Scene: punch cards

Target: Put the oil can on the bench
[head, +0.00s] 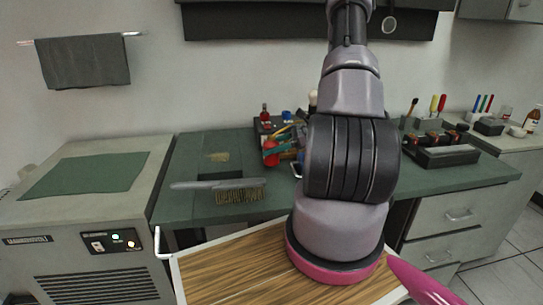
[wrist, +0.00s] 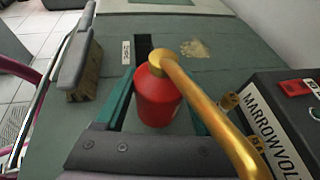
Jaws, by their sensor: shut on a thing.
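The oil can, red with a long brass-coloured spout, shows in the wrist view (wrist: 157,100) between the teal fingers of my gripper (wrist: 160,95). My gripper is shut on its body. In the head view the red can (head: 270,158) shows just left of my arm, which hides part of the gripper. The green-topped bench (head: 185,205) lies below and around it. I cannot tell whether the can's base touches the bench top.
A brush (head: 240,196) lies near the bench's front left edge. A dark box lettered MARROWVOLT (wrist: 290,110) stands close right of the can in the wrist view. A black rack (head: 445,155) stands farther right. A wood-topped surface (head: 230,268) is in front. The bench's left part is mostly clear.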

